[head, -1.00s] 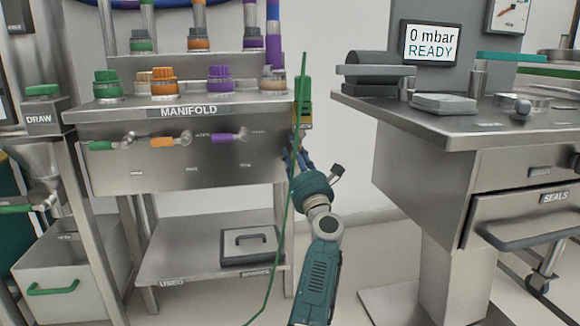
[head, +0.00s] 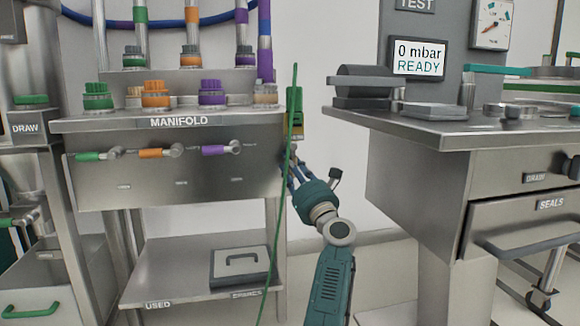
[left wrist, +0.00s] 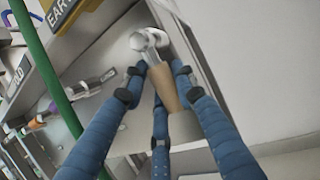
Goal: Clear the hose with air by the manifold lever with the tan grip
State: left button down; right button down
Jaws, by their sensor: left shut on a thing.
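In the left wrist view the tan grip (left wrist: 164,88) of a lever lies between the blue fingers of my left gripper (left wrist: 156,80), which is shut on it. The lever's metal pivot (left wrist: 146,42) shows beyond the fingertips. In the head view my left gripper (head: 289,165) is at the right end of the manifold (head: 205,185), and the tan grip is hidden there. A thin green hose (head: 278,225) hangs down from a green fitting (head: 294,112) and passes in front of the fingers. My right gripper is not in view.
The manifold front also carries a green lever (head: 88,157), an orange lever (head: 150,153) and a purple lever (head: 215,150). A screen (head: 419,59) reads "0 mbar READY" above the steel bench (head: 440,130) at right. A gap separates manifold and bench.

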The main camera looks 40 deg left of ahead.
pick_arm(q)
jog(key=c, duration=1.3)
grip_release()
jog(key=shift+w+d+f, duration=0.1)
jog(key=shift+w+f, duration=0.05)
jog(key=shift+f, duration=0.1)
jog(key=shift+c, duration=0.2)
jog(key=shift+r, duration=0.1)
jog(key=v, duration=0.7)
jog(key=shift+d, duration=0.2)
